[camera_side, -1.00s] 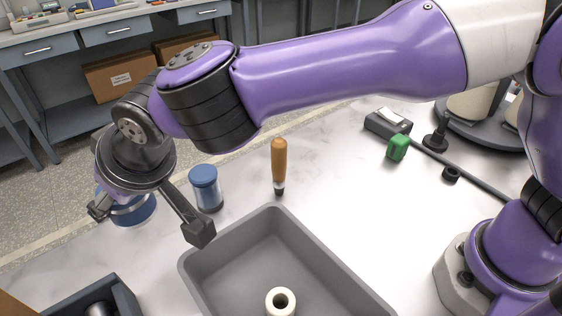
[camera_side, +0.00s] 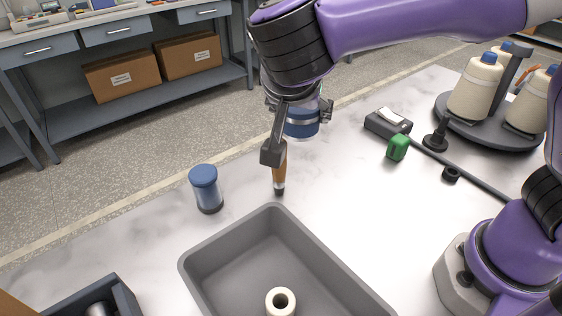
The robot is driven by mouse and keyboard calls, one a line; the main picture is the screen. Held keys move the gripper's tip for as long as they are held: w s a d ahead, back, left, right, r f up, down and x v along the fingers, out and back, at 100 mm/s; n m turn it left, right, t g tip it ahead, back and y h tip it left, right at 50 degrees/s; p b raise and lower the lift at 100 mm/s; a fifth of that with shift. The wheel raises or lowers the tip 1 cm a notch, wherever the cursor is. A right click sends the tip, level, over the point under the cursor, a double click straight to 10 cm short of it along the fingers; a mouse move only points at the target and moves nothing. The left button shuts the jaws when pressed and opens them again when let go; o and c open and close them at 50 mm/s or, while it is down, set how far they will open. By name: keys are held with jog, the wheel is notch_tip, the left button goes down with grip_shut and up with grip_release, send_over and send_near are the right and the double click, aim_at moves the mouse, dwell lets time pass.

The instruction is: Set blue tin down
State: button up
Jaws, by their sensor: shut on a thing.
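The blue tin (camera_side: 302,129), with a pale band around it, is between the fingers of my gripper (camera_side: 299,132). My gripper is shut on it and points down. The tin looks held above the far edge of the marble table; its exact height is hard to tell. The near finger covers the top of an orange-handled tool (camera_side: 279,172) standing upright on the table. Part of the tin's upper side is hidden by my gripper.
A blue-capped jar (camera_side: 206,190) stands left of the tool. A grey tray (camera_side: 222,245) with a white spool (camera_side: 281,301) lies in front. A green block (camera_side: 398,147), a dark box (camera_side: 388,122) and a cone stand (camera_side: 500,136) are right. Marble (camera_side: 335,185) between is clear.

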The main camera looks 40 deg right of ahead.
jog(key=s+d+m+g+h, duration=0.1)
jog(key=s+d+m+g, duration=0.1)
jog(key=s+d+m, duration=0.25)
jog(key=shift+n, duration=0.35)
jog(key=x, duration=0.5)
jog(key=w+d+r+x, duration=0.1)
jog(key=x, duration=1)
jog(key=shift+w+d+r, duration=0.15)
jog(key=shift+w+d, duration=0.2)
jog(key=shift+d, duration=0.15)
jog(key=shift+d+f, duration=0.1)
jog(key=shift+f, duration=0.15)
jog(key=shift+w+f, duration=0.1)
jog(key=shift+f, duration=1.7)
jog(key=shift+f, duration=0.1)
jog(key=o, duration=1.4)
